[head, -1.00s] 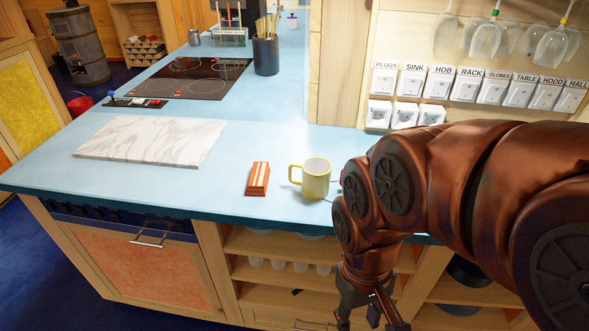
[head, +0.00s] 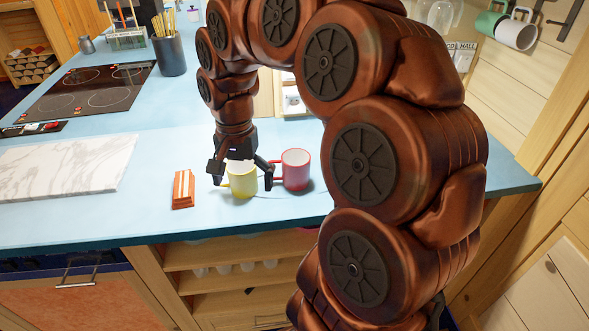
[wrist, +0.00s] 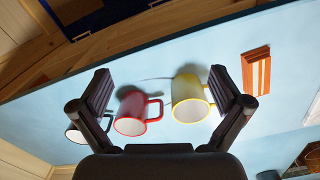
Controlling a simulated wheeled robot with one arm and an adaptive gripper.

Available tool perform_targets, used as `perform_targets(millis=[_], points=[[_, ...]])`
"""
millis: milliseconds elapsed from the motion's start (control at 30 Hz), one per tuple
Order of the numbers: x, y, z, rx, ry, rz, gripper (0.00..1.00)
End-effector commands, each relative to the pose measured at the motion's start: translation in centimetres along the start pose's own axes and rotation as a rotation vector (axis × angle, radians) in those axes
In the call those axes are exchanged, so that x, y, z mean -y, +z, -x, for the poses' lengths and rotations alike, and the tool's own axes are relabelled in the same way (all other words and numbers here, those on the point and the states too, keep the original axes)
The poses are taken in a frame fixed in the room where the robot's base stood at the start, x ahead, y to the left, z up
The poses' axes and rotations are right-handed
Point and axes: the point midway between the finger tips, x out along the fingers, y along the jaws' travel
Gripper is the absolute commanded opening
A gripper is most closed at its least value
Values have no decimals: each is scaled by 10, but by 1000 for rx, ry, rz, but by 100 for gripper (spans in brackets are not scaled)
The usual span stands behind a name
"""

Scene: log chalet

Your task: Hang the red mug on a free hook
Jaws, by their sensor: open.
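The red mug (head: 296,171) stands upright on the blue counter, just right of a yellow mug (head: 243,181). Its handle points toward the yellow mug. My gripper (head: 245,179) is open and empty above the mugs, in front of the yellow one in the head view. In the wrist view the red mug (wrist: 131,113) and yellow mug (wrist: 189,97) both show between my spread fingers (wrist: 163,92). A green mug (head: 488,23) and a white mug (head: 516,32) hang at the upper right. A dark hook (head: 571,12) beside them looks bare.
An orange striped block (head: 183,189) lies left of the yellow mug. A white mug with a dark handle (wrist: 76,133) is partly hidden behind a finger. A marble board (head: 70,165) lies at left. Glasses hang near the wall; my arm hides part of the counter.

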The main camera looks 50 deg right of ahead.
Motion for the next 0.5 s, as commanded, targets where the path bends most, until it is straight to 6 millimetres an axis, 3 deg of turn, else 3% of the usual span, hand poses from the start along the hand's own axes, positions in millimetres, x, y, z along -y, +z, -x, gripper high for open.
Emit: perform_targets(millis=[33, 100, 300, 500], points=[[-1, -25, 2, 0, -9, -100, 100], [-6, -55, 5, -6, -17, -243, 100], [-37, -136, 2, -17, -32, -639, 100], [-70, -183, -4, -27, -34, -897, 100]])
